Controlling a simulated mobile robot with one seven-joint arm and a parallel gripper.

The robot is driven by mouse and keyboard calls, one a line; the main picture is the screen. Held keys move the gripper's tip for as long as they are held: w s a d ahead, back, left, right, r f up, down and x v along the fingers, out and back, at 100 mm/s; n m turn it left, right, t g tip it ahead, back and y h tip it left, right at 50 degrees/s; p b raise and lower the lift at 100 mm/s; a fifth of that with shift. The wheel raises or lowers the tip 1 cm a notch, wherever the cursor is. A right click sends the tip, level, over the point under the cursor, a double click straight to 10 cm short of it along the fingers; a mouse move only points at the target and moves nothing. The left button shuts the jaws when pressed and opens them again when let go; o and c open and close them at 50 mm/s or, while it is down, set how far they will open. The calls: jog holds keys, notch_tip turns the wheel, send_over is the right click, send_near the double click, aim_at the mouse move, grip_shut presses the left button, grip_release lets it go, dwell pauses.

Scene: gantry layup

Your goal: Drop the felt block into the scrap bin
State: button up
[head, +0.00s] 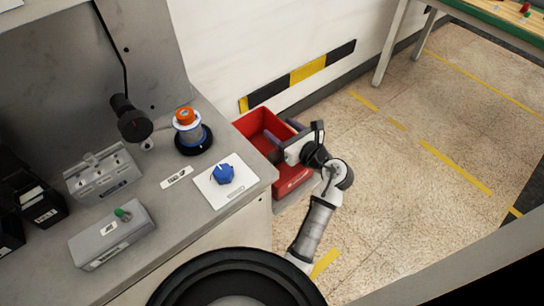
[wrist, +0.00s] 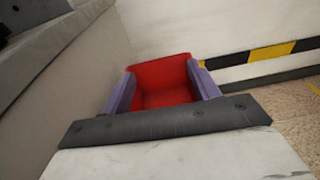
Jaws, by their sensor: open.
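In the wrist view my gripper (wrist: 161,76) is open above the bin (wrist: 160,75), whose visible inside is plain red. I cannot make out a felt block for certain in either view. Part of the bin's inside is hidden by my gripper.
On the counter (head: 160,225) are a blue faceted piece (head: 223,174) on a white plate (head: 240,187), an orange-topped spool (head: 187,131) and grey boxes. A wall with a black-and-yellow strip (head: 308,70) stands behind the bin.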

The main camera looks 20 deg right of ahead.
jog(key=b+v, duration=0.2)
jog(key=v, duration=1.1)
jog(key=shift+b, duration=0.3)
jog(key=shift+s, duration=0.15)
